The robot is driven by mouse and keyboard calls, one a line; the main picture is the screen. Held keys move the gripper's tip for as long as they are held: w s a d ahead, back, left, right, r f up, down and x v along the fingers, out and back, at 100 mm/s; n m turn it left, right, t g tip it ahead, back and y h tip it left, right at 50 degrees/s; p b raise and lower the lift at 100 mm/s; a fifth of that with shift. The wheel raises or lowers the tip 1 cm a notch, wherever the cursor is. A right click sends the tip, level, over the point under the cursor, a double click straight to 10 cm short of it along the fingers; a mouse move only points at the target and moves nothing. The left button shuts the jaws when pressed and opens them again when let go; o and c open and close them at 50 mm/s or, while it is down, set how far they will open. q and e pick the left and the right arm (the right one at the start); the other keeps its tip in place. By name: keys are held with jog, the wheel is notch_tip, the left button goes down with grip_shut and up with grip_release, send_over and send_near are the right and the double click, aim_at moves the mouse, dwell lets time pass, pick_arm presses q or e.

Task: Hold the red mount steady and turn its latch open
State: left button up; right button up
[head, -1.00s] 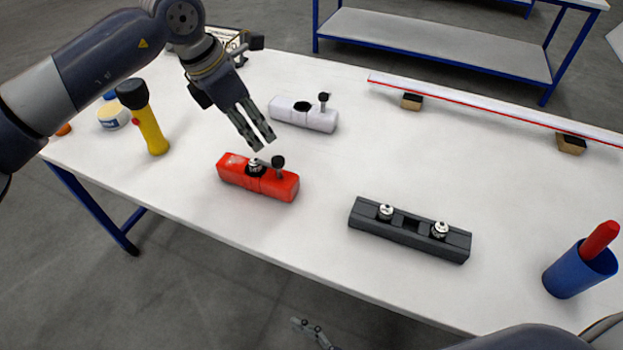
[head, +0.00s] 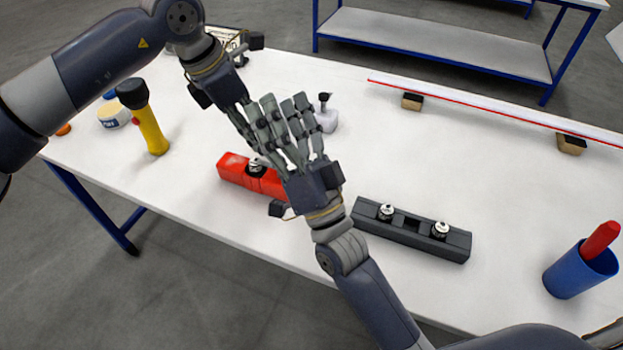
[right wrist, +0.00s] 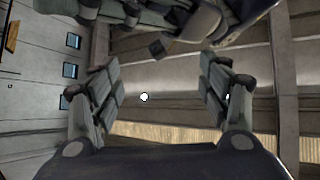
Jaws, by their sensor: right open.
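The red mount (head: 232,172) lies near the front edge of the table, with a silver nosecone (head: 256,164) on top. Its right part and the dark latch knob are hidden behind my right gripper (head: 283,108). That gripper is open, its fingers pointing up and away, in front of the mount in the head view. I cannot tell whether it touches the mount. In the right wrist view its spread fingers (right wrist: 157,70) have nothing between them. My left gripper (head: 240,118) points down above and behind the mount, its fingertips overlapped by the right fingers; its opening is unclear.
A white mount (head: 326,118) stands behind, partly hidden. A dark grey holder (head: 405,240) with two silver nosecones lies to the right. A yellow torch (head: 150,128) stands left. A blue cup (head: 578,272) with a red item stands far right. The table's middle right is clear.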

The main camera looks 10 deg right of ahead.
jog(key=w+d+r+m+h, duration=0.2)
jog(key=w+d+r+h, duration=0.1)
jog(key=d, duration=0.5)
jog(key=w+d+r+m+h, duration=0.2)
jog(key=w+d+r+h, duration=0.15)
jog(key=d, duration=0.45)
jog(key=w+d+r+m+h, duration=0.2)
jog(key=w+d+r+h, duration=0.15)
jog(key=d, duration=0.45)
jog(key=w+a+f+m+g+y, duration=0.3)
jog(key=w+a+f+m+y, duration=0.1)
jog(key=f, duration=0.4)
jog(key=m+g+y, duration=0.8)
jog(key=m+g, duration=0.3)
jog(key=g, duration=0.3)
send_near(272, 180)
jog(key=shift+w+d+f, duration=0.2)
jog(key=shift+w+f, duration=0.25)
jog(key=shift+w, duration=0.05)
jog(key=shift+w+d+f, duration=0.25)
jog(key=shift+w+f, duration=0.2)
jog(key=shift+a+f, duration=0.15)
jog(key=x, duration=1)
jog(key=shift+a, duration=0.3)
